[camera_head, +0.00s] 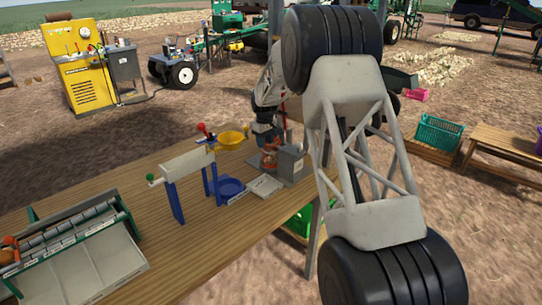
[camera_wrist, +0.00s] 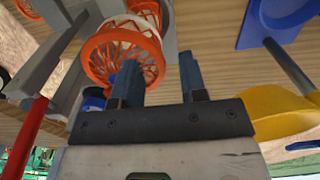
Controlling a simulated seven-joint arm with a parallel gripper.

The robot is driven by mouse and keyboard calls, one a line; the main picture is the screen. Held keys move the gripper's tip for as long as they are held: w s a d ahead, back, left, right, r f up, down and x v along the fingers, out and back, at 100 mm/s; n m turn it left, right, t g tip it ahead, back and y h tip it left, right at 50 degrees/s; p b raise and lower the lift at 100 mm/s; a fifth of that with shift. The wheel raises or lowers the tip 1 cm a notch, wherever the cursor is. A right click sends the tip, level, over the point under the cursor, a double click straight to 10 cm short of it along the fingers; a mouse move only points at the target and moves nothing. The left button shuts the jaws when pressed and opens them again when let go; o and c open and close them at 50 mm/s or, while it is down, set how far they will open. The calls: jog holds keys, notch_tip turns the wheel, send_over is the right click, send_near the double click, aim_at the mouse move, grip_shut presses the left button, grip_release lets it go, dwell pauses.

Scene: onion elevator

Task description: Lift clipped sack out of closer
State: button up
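The orange-red net sack (camera_head: 268,158) stands at the grey closer (camera_head: 290,163) near the far right end of the wooden table. My gripper (camera_head: 266,138) is just above and beside the sack in the head view. In the wrist view its two blue-grey fingers (camera_wrist: 159,80) are apart. The left finger overlaps the sack's rim and the right finger is just right of it. I cannot tell whether either touches. The clip cannot be made out.
A roller tray (camera_head: 82,262) fills the table's near left.

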aim_at(265, 151)
dwell(0.3)
jog(key=shift+d+f, duration=0.1)
jog(key=shift+f, duration=2.5)
jog(key=shift+c, duration=0.2)
grip_shut()
